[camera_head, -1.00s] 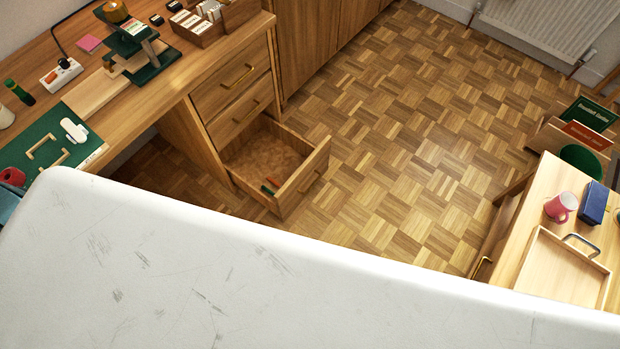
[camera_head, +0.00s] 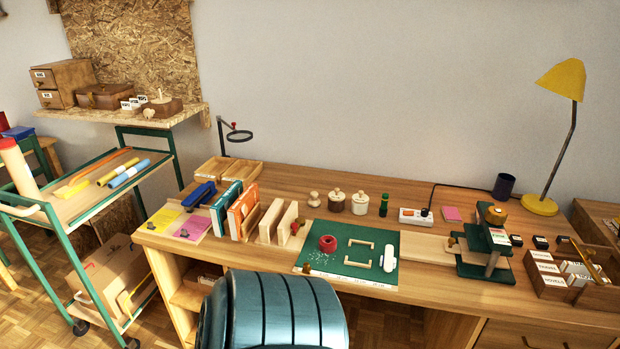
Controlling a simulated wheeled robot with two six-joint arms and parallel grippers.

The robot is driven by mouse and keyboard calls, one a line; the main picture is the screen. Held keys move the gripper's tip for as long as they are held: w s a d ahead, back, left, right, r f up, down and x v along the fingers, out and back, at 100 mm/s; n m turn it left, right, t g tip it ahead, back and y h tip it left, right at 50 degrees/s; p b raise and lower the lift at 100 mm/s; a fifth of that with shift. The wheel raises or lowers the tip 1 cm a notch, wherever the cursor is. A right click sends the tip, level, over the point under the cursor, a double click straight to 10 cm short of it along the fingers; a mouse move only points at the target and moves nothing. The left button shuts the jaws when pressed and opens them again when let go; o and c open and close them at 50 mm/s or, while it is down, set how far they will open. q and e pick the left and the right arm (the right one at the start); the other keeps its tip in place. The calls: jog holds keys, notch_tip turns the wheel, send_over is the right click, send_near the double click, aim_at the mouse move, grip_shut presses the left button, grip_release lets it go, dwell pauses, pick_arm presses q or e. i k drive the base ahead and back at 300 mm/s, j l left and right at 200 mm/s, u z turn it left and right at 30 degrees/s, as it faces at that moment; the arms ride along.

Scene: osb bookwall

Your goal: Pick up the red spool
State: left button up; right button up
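The red spool (camera_head: 328,244) sits on the green mat (camera_head: 308,262) on the wooden desk, near the mat's back left corner. It looks like a short red ring with a dark centre. Two pale wooden handle-shaped pieces and a white rounded object lie to its right on the same mat. Neither of my grippers is in view.
A teal ribbed chair back (camera_head: 272,312) stands in front of the desk (camera_head: 390,195), below the mat. Wooden uprights and books (camera_head: 243,210) stand left of the spool, and lidded jars (camera_head: 360,203) behind it. A green-framed trolley (camera_head: 75,205) stands at left.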

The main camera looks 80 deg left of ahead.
aim_at(327, 243)
jog(key=u, duration=2.35)
jog(key=i+l+z, duration=0.15)
jog(key=i+l, duration=0.1)
jog(key=l, duration=0.1)
